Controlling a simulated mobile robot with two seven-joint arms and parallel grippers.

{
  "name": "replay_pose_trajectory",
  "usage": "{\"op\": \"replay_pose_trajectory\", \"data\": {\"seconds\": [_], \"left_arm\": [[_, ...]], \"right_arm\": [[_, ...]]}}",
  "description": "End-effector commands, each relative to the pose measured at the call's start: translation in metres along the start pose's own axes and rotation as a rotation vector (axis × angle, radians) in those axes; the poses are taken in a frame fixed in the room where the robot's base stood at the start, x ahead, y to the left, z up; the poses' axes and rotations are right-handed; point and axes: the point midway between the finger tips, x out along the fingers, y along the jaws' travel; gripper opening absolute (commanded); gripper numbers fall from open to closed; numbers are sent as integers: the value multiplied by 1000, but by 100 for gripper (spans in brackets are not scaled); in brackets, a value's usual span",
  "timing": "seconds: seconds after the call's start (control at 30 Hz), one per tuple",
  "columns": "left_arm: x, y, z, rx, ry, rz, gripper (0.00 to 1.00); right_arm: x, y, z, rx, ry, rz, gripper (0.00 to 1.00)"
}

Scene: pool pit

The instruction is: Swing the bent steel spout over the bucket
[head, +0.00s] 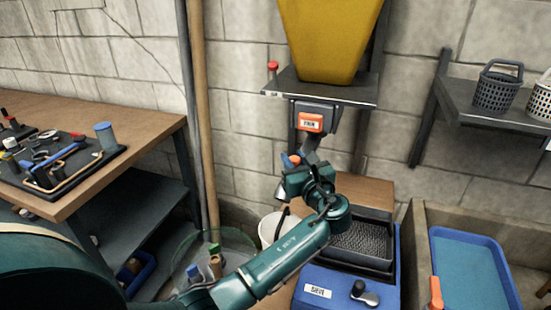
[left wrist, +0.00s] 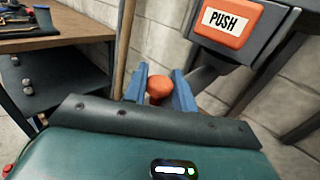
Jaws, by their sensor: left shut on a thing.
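The bent steel spout (head: 311,143) hangs below the orange PUSH button (head: 310,122) under the yellow hopper (head: 328,35). My left gripper (head: 291,163) is shut on an orange round knob beside the spout. In the left wrist view the knob (left wrist: 159,89) sits between the two blue fingers, and part of the grey spout (left wrist: 203,78) shows just right of them. My gripper and forearm hide the spout's lower part. The white bucket (head: 270,228) stands below and left of the gripper, partly hidden by my forearm. My right gripper is not in view.
A blue sieve box (head: 385,285) with a dark tray stands right of the bucket. A pipe and a wooden pole (head: 203,120) rise at the left. A workbench (head: 150,130) with tools is at far left, a shelf (head: 470,107) with baskets at right.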

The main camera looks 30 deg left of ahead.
Motion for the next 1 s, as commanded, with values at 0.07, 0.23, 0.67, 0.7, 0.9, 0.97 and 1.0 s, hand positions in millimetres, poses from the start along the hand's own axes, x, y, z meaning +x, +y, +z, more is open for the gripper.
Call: {"op": "replay_pose_trajectory", "data": {"seconds": [0.07,0.23,0.67,0.7,0.9,0.97,1.0], "left_arm": [[-4,-6,0,-2,0,36,0],[-10,-11,0,-1,0,84,0],[-11,-13,0,-2,1,106,0],[-11,-13,0,-2,1,105,0],[-11,-13,0,-2,2,104,39],[-12,-13,0,-2,2,104,44],[-12,-13,0,-2,2,104,45]], "right_arm": [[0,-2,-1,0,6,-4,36],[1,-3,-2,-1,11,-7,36],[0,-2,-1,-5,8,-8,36],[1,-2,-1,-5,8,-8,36],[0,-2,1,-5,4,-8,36],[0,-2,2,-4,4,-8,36],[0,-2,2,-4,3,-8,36]]}}
